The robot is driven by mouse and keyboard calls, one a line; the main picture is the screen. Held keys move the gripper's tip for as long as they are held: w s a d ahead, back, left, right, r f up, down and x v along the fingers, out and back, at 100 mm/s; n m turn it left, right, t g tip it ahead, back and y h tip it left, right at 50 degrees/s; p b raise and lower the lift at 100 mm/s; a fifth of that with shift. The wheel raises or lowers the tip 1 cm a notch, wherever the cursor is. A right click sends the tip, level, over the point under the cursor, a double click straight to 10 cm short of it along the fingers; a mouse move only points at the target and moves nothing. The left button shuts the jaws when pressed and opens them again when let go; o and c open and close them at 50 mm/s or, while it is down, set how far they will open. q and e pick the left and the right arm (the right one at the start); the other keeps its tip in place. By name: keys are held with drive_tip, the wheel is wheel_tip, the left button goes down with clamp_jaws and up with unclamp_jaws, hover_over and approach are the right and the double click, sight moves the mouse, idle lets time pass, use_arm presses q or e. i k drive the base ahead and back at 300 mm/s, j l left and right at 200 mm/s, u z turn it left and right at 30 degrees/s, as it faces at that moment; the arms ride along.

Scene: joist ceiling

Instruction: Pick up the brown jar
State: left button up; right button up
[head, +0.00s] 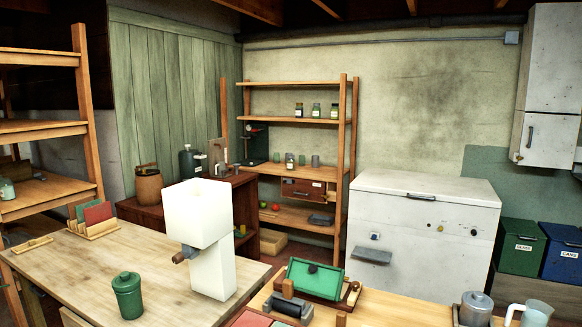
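A brown, round, jar-like container (149,188) stands at the left end of a dark brown cabinet (188,206), behind the wooden table. It is upright, with a dark loop or handle at its top. It is the only brown jar-like thing I can make out, though it is small in the head view. Nothing is seen holding it. Neither of my grippers shows in the head view.
A wooden table (90,265) fills the front left. On it are a green lidded jar (128,296), a tall white block-like object (213,268) with a brown spout, and a card rack (95,218). A white chest freezer (420,235) stands behind right.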

sight(290, 162)
drive_tip(key=z, duration=3.75)
drive_tip(key=i, duration=0.75)
drive_tip(key=i+l+u, duration=0.1)
drive_tip(key=i, duration=0.55)
drive_tip(key=i+j+u, duration=0.15)
drive_tip(key=i+u, duration=0.8)
drive_tip(key=i+l+u, duration=0.15)
drive_tip(key=i+u, duration=0.35)
drive_tip(key=i+j+u, duration=0.2)
drive_tip(key=i+u, duration=1.35)
drive_tip(key=i, duration=0.5)
drive_tip(key=i+l+u, duration=0.15)
drive_tip(key=i+u, duration=0.15)
drive_tip(key=i, duration=0.45)
